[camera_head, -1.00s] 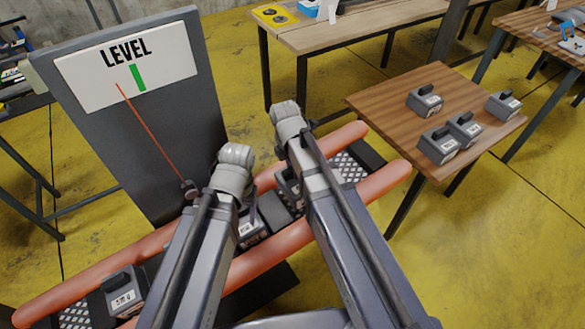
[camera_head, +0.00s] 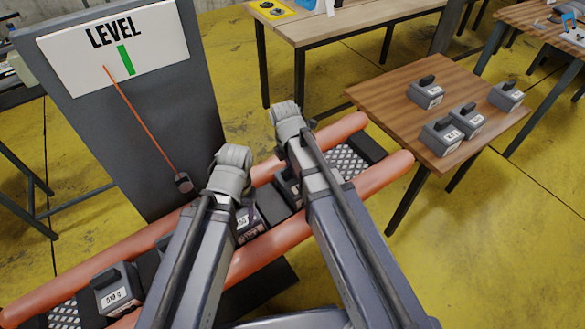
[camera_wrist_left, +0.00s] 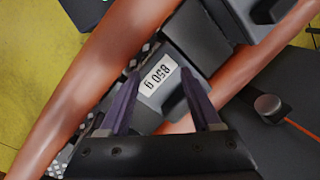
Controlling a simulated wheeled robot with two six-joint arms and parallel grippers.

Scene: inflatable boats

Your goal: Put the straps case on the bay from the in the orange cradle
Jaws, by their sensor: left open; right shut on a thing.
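Several grey cases with black handles and white weight labels show, and no label clearly reads as straps. Two long orange tubes (camera_head: 272,262) form the cradle, with dark bays between them. My left gripper (camera_wrist_left: 160,88) is open over a grey case marked 850 g (camera_wrist_left: 157,85), one finger on either side. That case also shows under the left arm in the head view (camera_head: 247,224). My right gripper (camera_head: 287,168) is shut on what looks like a grey case (camera_head: 287,187) in the middle of the cradle. Its arm hides most of the fingers and the case.
Another case (camera_head: 117,289) sits at the cradle's left end. A bare metal-mesh bay (camera_head: 353,164) shows at the right end. A wooden table (camera_head: 385,107) at the right holds several cases. A grey LEVEL board (camera_head: 125,125) with a red needle stands behind the cradle.

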